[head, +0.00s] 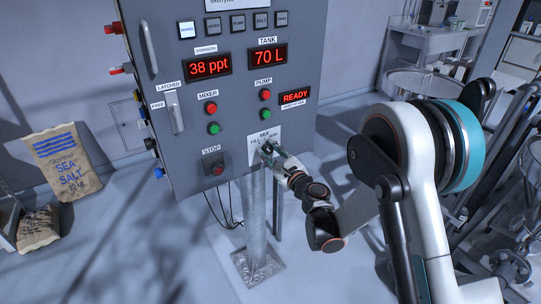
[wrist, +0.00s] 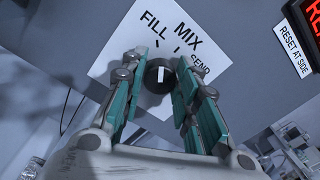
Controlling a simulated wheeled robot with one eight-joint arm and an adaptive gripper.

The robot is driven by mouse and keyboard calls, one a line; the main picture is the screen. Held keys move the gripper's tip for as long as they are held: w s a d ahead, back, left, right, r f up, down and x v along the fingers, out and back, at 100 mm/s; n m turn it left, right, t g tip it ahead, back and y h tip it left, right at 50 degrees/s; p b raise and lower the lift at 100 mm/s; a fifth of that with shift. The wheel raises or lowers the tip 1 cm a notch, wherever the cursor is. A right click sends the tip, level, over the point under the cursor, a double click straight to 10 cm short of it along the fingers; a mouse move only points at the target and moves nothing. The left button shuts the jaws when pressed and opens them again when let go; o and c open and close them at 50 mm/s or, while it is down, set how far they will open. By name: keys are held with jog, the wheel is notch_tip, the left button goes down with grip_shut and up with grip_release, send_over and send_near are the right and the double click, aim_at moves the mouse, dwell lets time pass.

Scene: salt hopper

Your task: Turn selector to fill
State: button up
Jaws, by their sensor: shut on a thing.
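The selector is a dark round knob with a white line (wrist: 160,76), on a white label plate (wrist: 115,70) printed FILL, MIX and SEND. In the wrist view the white line runs nearly straight up and down, roughly in line with the word FILL and turned away from MIX. My gripper (wrist: 160,75) has a green-padded finger on each side of the knob and is shut on it. In the head view my gripper (head: 268,151) is at the panel's lower right and hides the knob and part of the plate.
The grey control panel (head: 235,125) carries displays reading 38 ppt, 70 L and READY. The STOP button (head: 218,170) is left of my gripper. A metal post (head: 255,215) stands below the panel. Sea salt bags (head: 65,160) sit at the far left.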

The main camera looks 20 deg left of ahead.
jog(key=shift+n, duration=0.8)
jog(key=o, duration=1.1)
jog(key=shift+c, duration=0.2)
jog(key=shift+s, duration=0.1)
jog(key=v, duration=0.7)
jog(key=shift+d, duration=0.2)
jog(key=shift+s+r, duration=0.1)
